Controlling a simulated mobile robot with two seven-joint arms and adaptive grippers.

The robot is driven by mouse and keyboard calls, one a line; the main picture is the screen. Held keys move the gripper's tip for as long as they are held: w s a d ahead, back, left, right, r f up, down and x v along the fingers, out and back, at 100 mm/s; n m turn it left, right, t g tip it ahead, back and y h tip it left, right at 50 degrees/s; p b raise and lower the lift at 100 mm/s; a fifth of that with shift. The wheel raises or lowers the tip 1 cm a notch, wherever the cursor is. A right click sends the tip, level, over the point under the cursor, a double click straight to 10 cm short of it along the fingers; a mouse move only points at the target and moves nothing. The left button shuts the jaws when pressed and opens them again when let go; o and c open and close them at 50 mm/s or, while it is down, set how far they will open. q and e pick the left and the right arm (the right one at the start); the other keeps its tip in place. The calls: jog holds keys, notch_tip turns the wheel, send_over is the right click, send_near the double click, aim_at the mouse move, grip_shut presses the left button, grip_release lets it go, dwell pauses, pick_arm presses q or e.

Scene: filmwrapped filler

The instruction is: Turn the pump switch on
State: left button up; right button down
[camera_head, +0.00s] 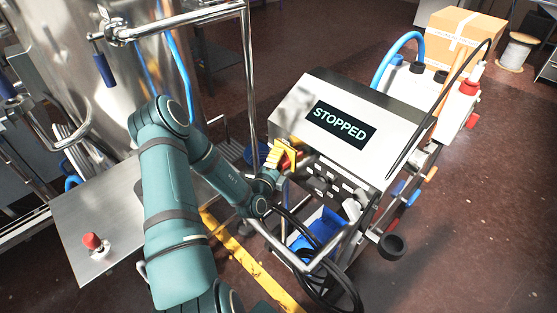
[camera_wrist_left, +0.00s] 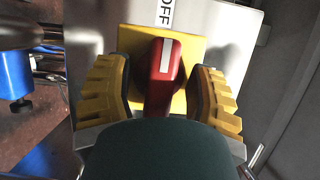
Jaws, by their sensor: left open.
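The pump switch (camera_wrist_left: 166,73) is a red rotary handle with a white stripe, on a yellow square plate (camera_wrist_left: 192,46). In the head view my left gripper (camera_head: 280,160) is at the left side of the steel pump box (camera_head: 392,108), by the yellow plate. The box's display (camera_head: 341,122) reads "STOPPED". My right gripper does not show.
The box stands on a wheeled cart with a metal frame, black hoses and a blue bin (camera_head: 321,228). A steel tank (camera_head: 75,60) and rails stand left. A small table (camera_head: 85,255) holds a red button (camera_head: 92,242). A cardboard box (camera_head: 460,38) is at the back right.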

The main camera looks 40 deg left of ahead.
pick_arm(q)
grip_shut()
jog(key=shift+m, duration=0.4)
jog(key=m+t+p, duration=0.1)
jog(key=m, duration=0.2)
jog(key=shift+m+t, duration=0.3)
jog(key=m+t, duration=0.1)
jog(key=m, duration=0.1)
jog(key=m+t+h, duration=0.1)
jog(key=m, duration=0.2)
jog(key=m+h, duration=0.1)
jog(key=m, duration=0.2)
jog(key=m+t+h, duration=0.1)
jog(key=m+h, duration=0.1)
jog(key=m, duration=0.1)
jog(key=shift+a+r, duration=0.1)
jog(key=shift+m+t+h, duration=0.2)
jog(key=shift+m+h, duration=0.7)
jog(key=shift+m, duration=0.85)
jog(key=shift+m+t+h, duration=0.2)
jog(key=shift+m+h, duration=0.7)
jog(key=shift+m, duration=0.85)
jog(key=shift+b, duration=0.3)
